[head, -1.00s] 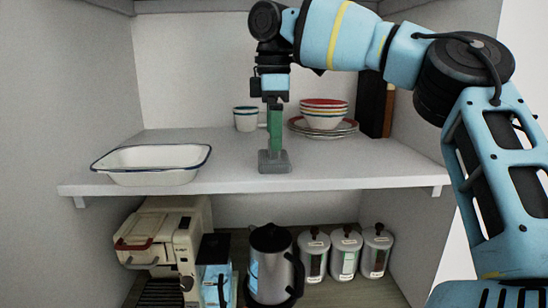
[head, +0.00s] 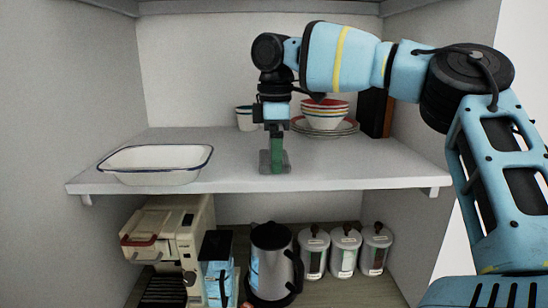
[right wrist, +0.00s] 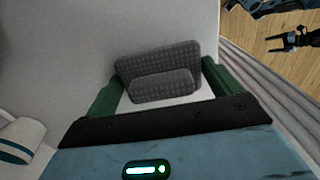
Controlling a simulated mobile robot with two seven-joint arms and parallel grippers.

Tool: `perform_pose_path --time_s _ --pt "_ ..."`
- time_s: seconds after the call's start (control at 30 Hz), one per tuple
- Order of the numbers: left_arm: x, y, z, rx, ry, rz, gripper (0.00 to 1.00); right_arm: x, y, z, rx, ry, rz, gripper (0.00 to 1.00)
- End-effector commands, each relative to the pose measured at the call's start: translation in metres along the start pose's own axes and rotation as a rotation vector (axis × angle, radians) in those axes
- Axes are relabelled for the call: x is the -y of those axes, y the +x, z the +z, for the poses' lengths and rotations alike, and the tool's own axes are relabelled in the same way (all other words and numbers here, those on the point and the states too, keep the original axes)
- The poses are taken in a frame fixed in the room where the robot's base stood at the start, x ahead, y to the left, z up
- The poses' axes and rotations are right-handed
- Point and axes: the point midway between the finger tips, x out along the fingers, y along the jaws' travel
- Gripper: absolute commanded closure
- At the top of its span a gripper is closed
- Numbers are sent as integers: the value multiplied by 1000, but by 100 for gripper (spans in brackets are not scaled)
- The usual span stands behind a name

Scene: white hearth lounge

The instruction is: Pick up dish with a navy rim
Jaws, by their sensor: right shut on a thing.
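The white dish with a navy rim (head: 165,177) stands upright on the left of the upper shelf, near its front edge. It looks empty. My right gripper (head: 277,160) points down over the shelf, to the right of the dish and well apart from it. Its green fingers are shut on a grey block (head: 264,163), low over the shelf front. In the right wrist view, the textured grey block (right wrist: 160,60) lies between the fingers (right wrist: 160,80). I cannot tell whether it touches the shelf.
A blue-rimmed cup (head: 244,119) and striped bowls (head: 325,118) on plates stand behind my right gripper. Dark books (head: 372,112) lean at the right wall. Below are a coffee machine (head: 165,230), a kettle (head: 270,260) and canisters (head: 345,250). The shelf between dish and gripper is clear.

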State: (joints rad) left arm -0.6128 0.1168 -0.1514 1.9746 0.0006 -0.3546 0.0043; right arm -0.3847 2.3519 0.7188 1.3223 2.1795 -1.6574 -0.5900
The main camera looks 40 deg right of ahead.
Motion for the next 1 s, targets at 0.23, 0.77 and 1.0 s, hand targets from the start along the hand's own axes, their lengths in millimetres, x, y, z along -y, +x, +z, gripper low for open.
perform_pose_path --time_s 0.23,0.77,1.0 --pt "0 0 3 6 -1 1 20 0 -3 0 0 0 1 33" --pt "-2 2 20 37 -6 5 20 16 -38 6 -1 -4 0 33" --pt "-3 3 21 38 -6 6 20 47 -40 16 -2 -5 0 33"
